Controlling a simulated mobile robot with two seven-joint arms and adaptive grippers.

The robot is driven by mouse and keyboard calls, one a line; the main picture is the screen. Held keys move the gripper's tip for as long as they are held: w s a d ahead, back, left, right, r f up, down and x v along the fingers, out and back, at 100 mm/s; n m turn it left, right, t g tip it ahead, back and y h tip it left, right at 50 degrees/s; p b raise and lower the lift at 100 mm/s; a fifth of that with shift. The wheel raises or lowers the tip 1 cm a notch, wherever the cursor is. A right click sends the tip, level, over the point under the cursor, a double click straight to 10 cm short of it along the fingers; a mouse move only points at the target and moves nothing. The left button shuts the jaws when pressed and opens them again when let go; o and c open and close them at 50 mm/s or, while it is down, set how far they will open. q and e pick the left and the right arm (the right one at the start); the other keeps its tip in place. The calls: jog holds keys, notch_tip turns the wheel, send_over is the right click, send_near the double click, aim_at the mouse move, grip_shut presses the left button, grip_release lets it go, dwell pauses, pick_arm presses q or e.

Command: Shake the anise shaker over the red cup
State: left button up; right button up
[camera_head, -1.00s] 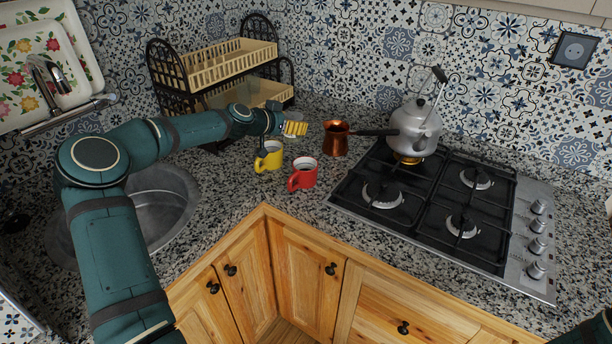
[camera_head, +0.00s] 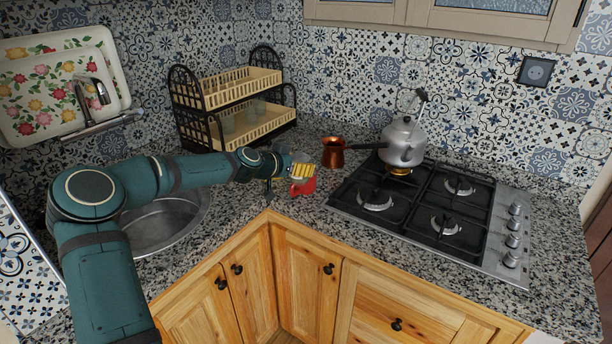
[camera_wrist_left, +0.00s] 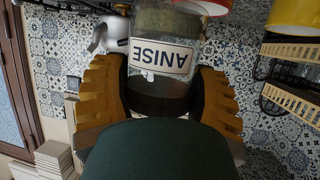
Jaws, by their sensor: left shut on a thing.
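My left gripper (camera_head: 302,169) is shut on the anise shaker, a clear jar with a white ANISE label (camera_wrist_left: 160,57) that reads upside down in the left wrist view. In the head view the shaker (camera_head: 301,157) is small and partly hidden by the yellow fingers. The gripper appears over or just behind the red cup (camera_head: 305,188), covering part of its top; the exact gap is hard to tell. The red cup's edge (camera_wrist_left: 208,6) also shows at the top of the left wrist view. My right gripper is out of view.
A yellow cup (camera_wrist_left: 294,14) shows in the left wrist view, but my arm largely hides it in the head view. A copper pot (camera_head: 333,153) stands behind the red cup. A kettle (camera_head: 402,143) sits on the hob (camera_head: 410,207). A dish rack (camera_head: 240,121) stands behind my arm.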

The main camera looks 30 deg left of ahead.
pick_arm(q)
jog(key=s+d+f+n+y, duration=0.1)
jog(key=s+d+f, duration=0.6)
jog(key=d, duration=0.4)
jog(key=s+d+f+n+y, duration=0.1)
jog(key=s+d+f+y, duration=0.1)
jog(key=s+d+f, duration=0.6)
jog(key=d, duration=0.4)
jog(key=shift+s+d+n+y, duration=0.25)
jog(key=shift+n+y, duration=0.05)
jog(key=shift+n, duration=0.1)
jog(key=shift+a, duration=0.1)
